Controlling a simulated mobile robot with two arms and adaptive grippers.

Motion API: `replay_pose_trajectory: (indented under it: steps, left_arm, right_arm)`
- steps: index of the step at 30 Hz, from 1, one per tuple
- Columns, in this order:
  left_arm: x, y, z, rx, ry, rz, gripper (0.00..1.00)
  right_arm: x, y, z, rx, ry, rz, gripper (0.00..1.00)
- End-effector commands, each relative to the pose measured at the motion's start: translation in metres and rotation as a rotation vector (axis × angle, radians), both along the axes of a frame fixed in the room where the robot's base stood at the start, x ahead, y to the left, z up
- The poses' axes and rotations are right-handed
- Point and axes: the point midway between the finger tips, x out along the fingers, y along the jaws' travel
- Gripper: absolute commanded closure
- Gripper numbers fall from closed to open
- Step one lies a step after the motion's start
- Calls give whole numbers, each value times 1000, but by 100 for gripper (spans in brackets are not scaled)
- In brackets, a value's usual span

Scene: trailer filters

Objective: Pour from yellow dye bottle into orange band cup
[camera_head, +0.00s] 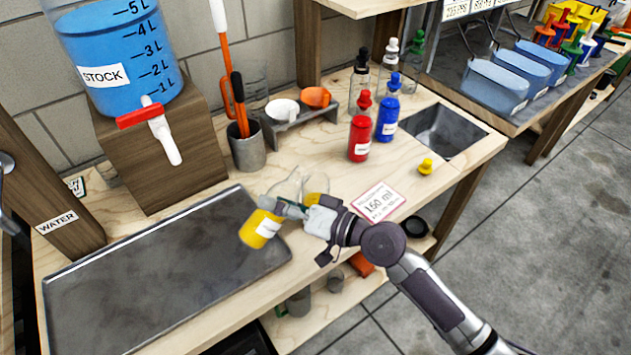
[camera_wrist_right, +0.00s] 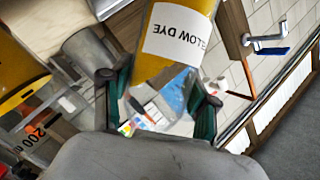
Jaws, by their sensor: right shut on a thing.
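The yellow dye bottle (camera_head: 261,228) is tilted over the right end of the metal tray, its yellow body toward the lower left. My right gripper (camera_head: 305,212) is shut on it. In the right wrist view the bottle (camera_wrist_right: 175,35) lies between the fingers (camera_wrist_right: 160,105), its "YELLOW DYE" label upside down. A clear cup with a yellow-orange tint (camera_head: 316,184) stands just behind the gripper, partly hidden; I cannot make out its band. A clear flask-like vessel (camera_head: 287,188) is beside it. I see no stream of dye. My left gripper is out of view.
A metal tray (camera_head: 75,310) fills the front left. A blue stock tank (camera_head: 120,50) on a wooden block stands behind it. Red (camera_head: 360,128) and blue (camera_head: 387,108) bottles, a yellow cap (camera_head: 426,167) and a "150 ml" card (camera_head: 380,202) are to the right.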

Motion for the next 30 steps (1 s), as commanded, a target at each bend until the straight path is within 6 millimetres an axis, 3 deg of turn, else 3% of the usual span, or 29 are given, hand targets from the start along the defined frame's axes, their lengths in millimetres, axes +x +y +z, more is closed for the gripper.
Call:
replay_pose_trajectory:
  steps: [30]
  left_arm:
    - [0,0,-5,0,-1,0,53]
  right_arm:
    - [-1,2,0,50,38,0,92]
